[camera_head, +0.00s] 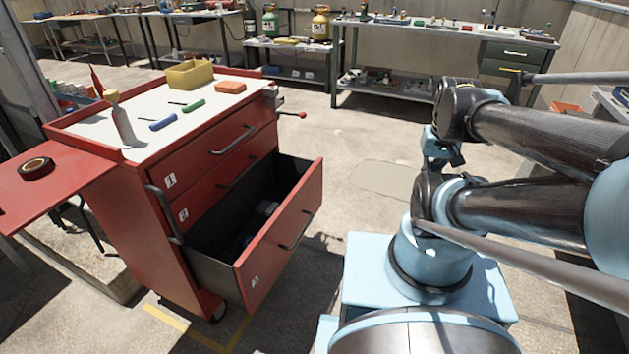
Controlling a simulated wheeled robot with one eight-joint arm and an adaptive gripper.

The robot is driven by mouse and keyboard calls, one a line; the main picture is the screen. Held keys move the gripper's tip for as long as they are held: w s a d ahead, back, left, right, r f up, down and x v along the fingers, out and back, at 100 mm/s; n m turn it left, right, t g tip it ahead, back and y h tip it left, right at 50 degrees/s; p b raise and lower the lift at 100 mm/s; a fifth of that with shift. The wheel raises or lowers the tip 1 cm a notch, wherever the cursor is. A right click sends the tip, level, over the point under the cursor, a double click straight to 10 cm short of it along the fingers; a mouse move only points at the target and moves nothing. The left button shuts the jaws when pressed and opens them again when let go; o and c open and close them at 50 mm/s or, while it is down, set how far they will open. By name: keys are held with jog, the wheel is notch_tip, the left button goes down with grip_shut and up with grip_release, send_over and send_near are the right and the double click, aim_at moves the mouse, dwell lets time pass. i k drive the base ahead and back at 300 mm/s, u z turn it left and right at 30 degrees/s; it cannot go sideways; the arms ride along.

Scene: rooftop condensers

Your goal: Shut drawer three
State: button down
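Drawer three (285,238), the red bottom drawer marked 3, is pulled far out of the red tool cabinet (125,210). Its dark inside shows, with a small grey object (266,208) in it. Its bar handle is on the front, which faces right toward my arm. Drawer one (200,165) and drawer two (205,205) above it are shut. My gripper (447,155) seems to be at the end of my folded arm, right of the drawer and well apart from it. Its fingers are too small and partly hidden to tell open or shut.
The cabinet top carries a yellow bin (194,73), a red block (230,87), green and blue cylinders and a bottle (121,122). A red side shelf (70,180) holds a tape roll (36,168). Workbenches stand behind. The floor between drawer and my base is clear but narrow.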

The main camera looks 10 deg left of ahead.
aim_at(242, 276)
jog(key=u, duration=0.05)
jog(key=k, duration=0.85)
jog(key=u, duration=1.75)
jog(key=i, duration=0.5)
jog(key=z, duration=0.05)
